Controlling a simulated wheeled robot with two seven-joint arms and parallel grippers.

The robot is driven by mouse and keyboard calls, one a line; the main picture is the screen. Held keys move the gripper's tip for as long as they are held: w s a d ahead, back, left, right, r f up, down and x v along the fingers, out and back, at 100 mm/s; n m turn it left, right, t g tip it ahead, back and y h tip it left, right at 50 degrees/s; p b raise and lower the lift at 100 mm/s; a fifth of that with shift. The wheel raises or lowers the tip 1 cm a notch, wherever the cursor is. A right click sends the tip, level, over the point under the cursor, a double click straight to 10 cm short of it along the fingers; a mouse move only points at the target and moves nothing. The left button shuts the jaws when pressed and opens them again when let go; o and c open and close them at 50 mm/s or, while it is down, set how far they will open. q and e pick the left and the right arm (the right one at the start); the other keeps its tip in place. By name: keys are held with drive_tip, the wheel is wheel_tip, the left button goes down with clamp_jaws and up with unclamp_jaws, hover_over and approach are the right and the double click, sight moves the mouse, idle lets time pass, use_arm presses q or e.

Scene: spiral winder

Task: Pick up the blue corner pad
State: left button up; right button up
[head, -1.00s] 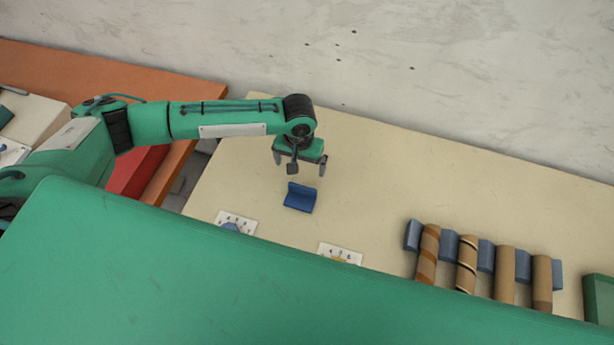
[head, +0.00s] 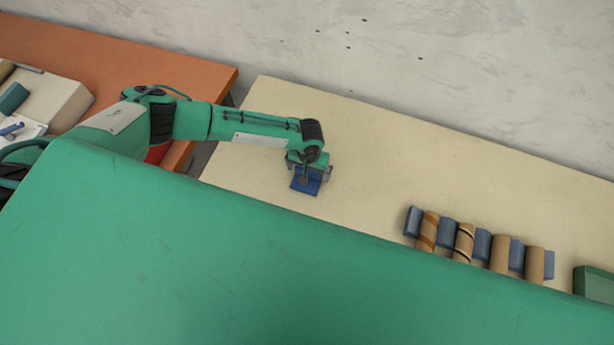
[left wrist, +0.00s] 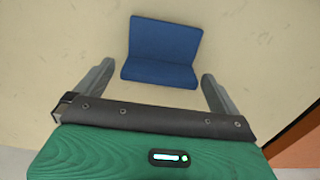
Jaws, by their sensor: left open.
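The blue corner pad (head: 308,186) lies on the pale table, an L-shaped piece with one upright flange. In the left wrist view the pad (left wrist: 163,52) sits ahead of the fingers, between their lines. My left gripper (head: 310,178) is just above the pad in the head view and hides part of it. In the left wrist view the two fingers of my left gripper (left wrist: 157,88) are spread wide and empty. No contact with the pad shows. My right gripper is not in view.
Several brown rolls (head: 464,242) with blue-grey blocks (head: 447,230) between them stand on the table (head: 380,180) at the right. A green box (head: 592,281) is at the far right edge. An orange bench (head: 200,70) is at the left. The table around the pad is clear.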

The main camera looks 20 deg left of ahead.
use_arm(q)
drive_tip(key=shift+f, duration=0.8)
drive_tip(key=c, duration=0.9)
drive_tip(key=shift+r, duration=0.15)
